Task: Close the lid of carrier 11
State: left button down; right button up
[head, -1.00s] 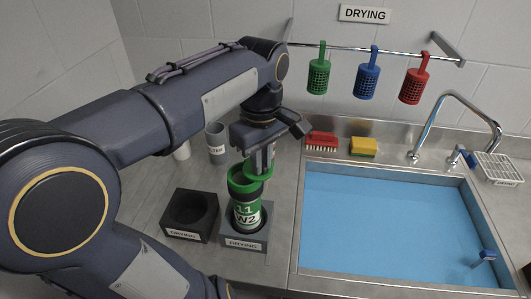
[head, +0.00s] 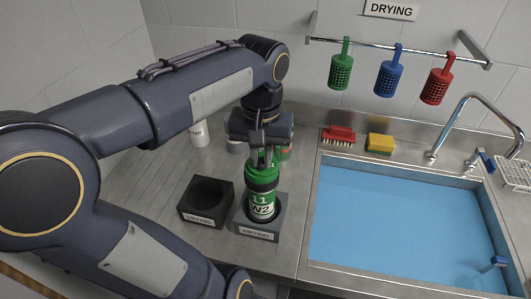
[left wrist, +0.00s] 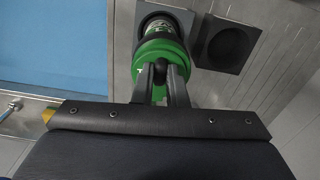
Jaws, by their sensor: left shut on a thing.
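Carrier 11 (head: 262,206), a green and dark cylinder with a white label reading 11 and W2, stands upright in the right-hand drying block (head: 257,234). Its green lid (head: 262,158) is at the top of the carrier, partly hidden by my fingers; I cannot tell whether it is fully seated. The green lid also shows in the left wrist view (left wrist: 150,60), with the carrier partly behind it. My left gripper (head: 262,148) is above the carrier, shut on the lid's dark knob (left wrist: 160,69). My right gripper is not in view.
An empty drying block (head: 206,202) stands just left of the carrier. Behind are a white cup (head: 200,133), a red brush (head: 338,136) and a yellow sponge (head: 380,143). The blue-filled sink (head: 400,215) lies to the right. Green, blue and red baskets hang from a rail (head: 370,45).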

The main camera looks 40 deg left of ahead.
aim_at(260, 160)
pick_arm(q)
jog(key=shift+a+m, duration=0.15)
jog(key=shift+m, duration=0.15)
jog(key=c, duration=1.4)
grip_release()
jog(key=shift+c, duration=0.2)
notch_tip(260, 160, up, 8)
jog(key=shift+f, duration=0.1)
jog(key=shift+s, duration=0.1)
